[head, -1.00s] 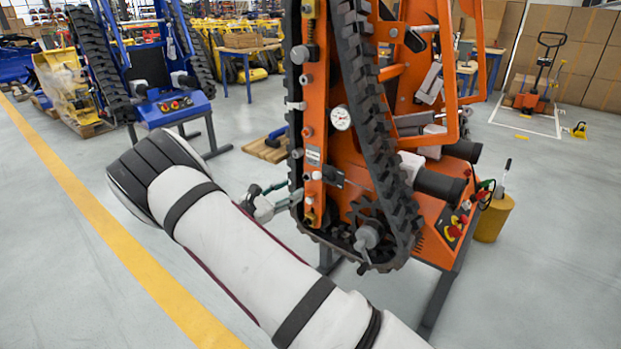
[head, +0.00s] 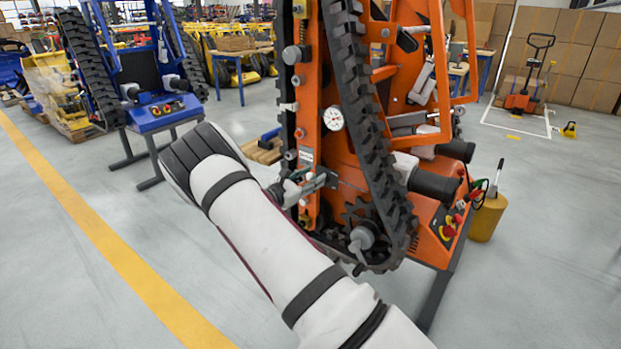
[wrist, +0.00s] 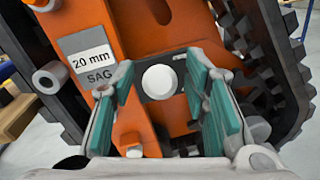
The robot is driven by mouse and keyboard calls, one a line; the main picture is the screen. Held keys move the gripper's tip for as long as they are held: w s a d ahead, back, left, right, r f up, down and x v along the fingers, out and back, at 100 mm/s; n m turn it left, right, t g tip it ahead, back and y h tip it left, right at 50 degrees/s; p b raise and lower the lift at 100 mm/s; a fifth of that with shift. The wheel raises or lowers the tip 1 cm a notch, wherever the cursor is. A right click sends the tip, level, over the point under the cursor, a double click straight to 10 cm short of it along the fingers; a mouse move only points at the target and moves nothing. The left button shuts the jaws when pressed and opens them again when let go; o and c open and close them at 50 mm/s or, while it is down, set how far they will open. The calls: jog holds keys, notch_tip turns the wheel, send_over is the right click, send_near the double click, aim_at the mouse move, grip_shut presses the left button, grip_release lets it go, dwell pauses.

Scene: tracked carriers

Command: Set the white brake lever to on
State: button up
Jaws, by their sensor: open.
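A white round knob (wrist: 160,82) shows end-on in the wrist view, standing out from the orange plate of the tracked carrier (head: 340,160). It looks like the end of the white brake lever, but its shaft and on/off setting cannot be made out. My gripper (wrist: 162,98) is open, with its teal-padded fingers on either side of the knob and a visible gap to each. In the head view my gripper (head: 314,186) is at the carrier's lower left side, beside the black track, and hides the knob there.
A "20 mm SAG" label (wrist: 86,57) is left of the knob. A toothed black track (head: 365,110) runs close by on the right. A pressure gauge (head: 333,119) sits above. A blue carrier (head: 160,117) stands behind left. Floor by the yellow line (head: 110,243) is clear.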

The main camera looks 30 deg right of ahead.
jog(key=shift+c, duration=0.6)
grip_shut()
jog(key=shift+f, duration=0.15)
jog(key=f+h+b, duration=0.1)
jog(key=b, duration=0.2)
jog(key=shift+a+f+h, duration=0.3)
jog(key=shift+f+h, duration=0.05)
jog(key=shift+h, duration=0.05)
notch_tip(320, 180, down, 6)
jog(key=m+h+b, duration=0.2)
jog(key=h+b, duration=0.5)
jog(key=b, duration=0.5)
jog(key=shift+d+f+t+h+b, duration=0.2)
jog(key=shift+d+t+h+b, duration=0.1)
jog(key=shift+t+b, duration=0.1)
jog(key=shift+d+g, duration=0.1)
jog(key=shift+g, duration=0.2)
